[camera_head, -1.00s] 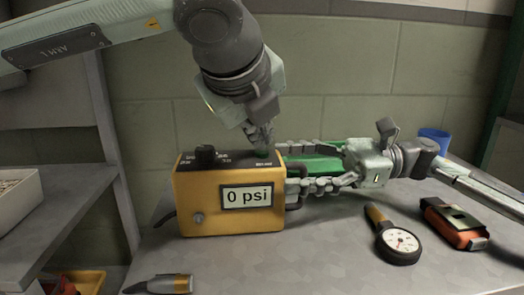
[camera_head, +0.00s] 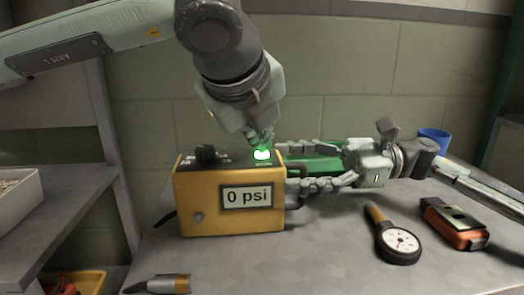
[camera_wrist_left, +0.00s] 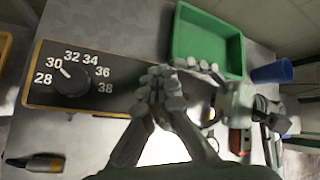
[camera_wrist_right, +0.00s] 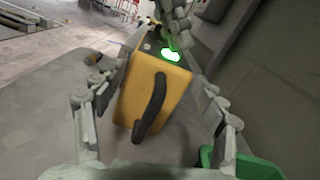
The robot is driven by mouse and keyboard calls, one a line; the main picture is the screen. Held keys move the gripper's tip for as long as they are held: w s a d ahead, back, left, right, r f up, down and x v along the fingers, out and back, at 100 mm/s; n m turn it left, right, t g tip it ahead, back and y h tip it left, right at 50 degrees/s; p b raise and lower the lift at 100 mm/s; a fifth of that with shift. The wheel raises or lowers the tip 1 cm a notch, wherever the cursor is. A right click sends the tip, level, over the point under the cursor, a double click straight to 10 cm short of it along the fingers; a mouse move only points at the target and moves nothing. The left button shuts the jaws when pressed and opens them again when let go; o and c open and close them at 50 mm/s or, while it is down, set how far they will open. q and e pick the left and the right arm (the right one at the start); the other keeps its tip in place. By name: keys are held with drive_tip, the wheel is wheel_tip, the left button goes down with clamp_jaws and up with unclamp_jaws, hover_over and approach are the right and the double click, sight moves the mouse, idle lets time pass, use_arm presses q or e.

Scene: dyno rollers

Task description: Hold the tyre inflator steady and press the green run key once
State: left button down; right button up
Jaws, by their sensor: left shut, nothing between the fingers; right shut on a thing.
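The yellow tyre inflator (camera_head: 232,215) stands upright on the bench and its display (camera_head: 247,196) reads 0 psi. The green run key (camera_head: 262,155) on its top glows brightly, also in the right wrist view (camera_wrist_right: 171,56). My left gripper (camera_head: 259,142) is shut and empty, pointing down with its tips right at the key; I cannot tell whether they touch it. In the left wrist view its fingers (camera_wrist_left: 160,90) hide the key. My right gripper (camera_head: 300,168) is shut on the inflator from its right side, with the body (camera_wrist_right: 150,95) and black handle (camera_wrist_right: 151,110) between its fingers.
A black dial (camera_wrist_left: 72,82) on the inflator's top points near 30. A green tray (camera_wrist_left: 208,42) lies behind my right gripper, near a blue cup (camera_head: 434,141). A round gauge (camera_head: 398,244) and an orange-black device (camera_head: 455,223) lie front right. A grey-orange tool (camera_head: 160,284) lies front left.

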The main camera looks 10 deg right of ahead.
sight(261, 154)
use_arm(q)
drive_tip(key=shift+r, duration=0.7)
drive_tip(key=shift+r, duration=0.1)
drive_tip(key=shift+r, duration=2.4)
use_arm(e)
drive_tip(key=o, duration=1.9)
drive_tip(key=shift+o, duration=0.2)
